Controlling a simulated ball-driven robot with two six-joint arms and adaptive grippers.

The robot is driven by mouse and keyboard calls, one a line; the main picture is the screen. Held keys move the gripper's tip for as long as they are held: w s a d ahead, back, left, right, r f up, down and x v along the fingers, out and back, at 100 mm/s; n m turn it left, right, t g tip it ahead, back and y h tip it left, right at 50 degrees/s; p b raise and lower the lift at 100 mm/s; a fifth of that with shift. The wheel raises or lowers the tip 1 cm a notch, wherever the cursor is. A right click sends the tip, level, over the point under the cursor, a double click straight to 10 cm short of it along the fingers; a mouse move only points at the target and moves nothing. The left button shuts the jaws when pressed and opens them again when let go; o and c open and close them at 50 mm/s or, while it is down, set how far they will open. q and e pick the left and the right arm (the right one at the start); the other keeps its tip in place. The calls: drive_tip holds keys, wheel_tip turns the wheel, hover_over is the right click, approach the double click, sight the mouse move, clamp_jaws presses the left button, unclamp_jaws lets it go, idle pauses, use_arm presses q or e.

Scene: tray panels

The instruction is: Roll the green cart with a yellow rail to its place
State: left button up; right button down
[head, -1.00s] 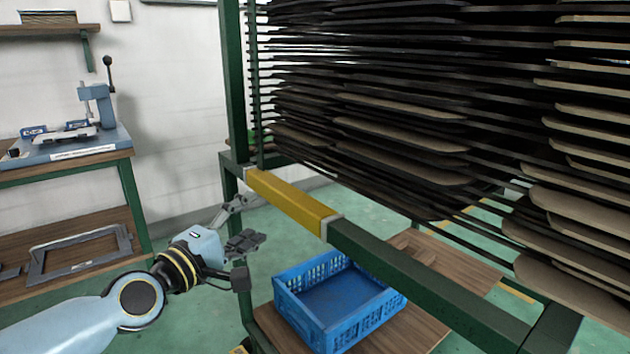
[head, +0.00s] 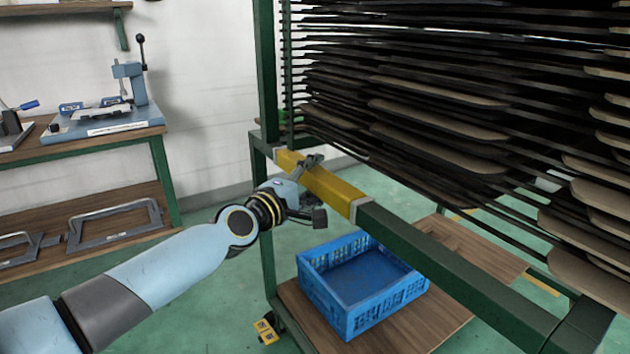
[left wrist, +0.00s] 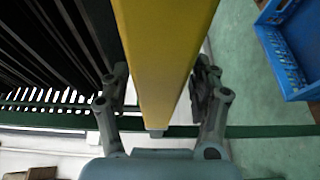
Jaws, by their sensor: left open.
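The green cart (head: 450,264) stands in the middle and right of the head view, loaded with a tall stack of dark racks bearing brown panels. Its yellow rail (head: 333,190) runs along the near side at the left end of a green bar. My left gripper (head: 310,172) is at the rail's left part. In the left wrist view the yellow rail (left wrist: 165,50) lies between the two open fingers of the left gripper (left wrist: 163,92), with gaps showing on both sides. The fingers are not closed on it. My right gripper is not in view.
A blue crate (head: 345,300) sits on the cart's wooden lower shelf (head: 450,318). A workbench (head: 90,142) with a blue press (head: 132,85) stands at the left by the white wall. Green floor is free between bench and cart.

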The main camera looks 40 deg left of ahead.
use_arm(q)
drive_tip(key=shift+w, duration=0.15)
clamp_jaws()
idle(0.4)
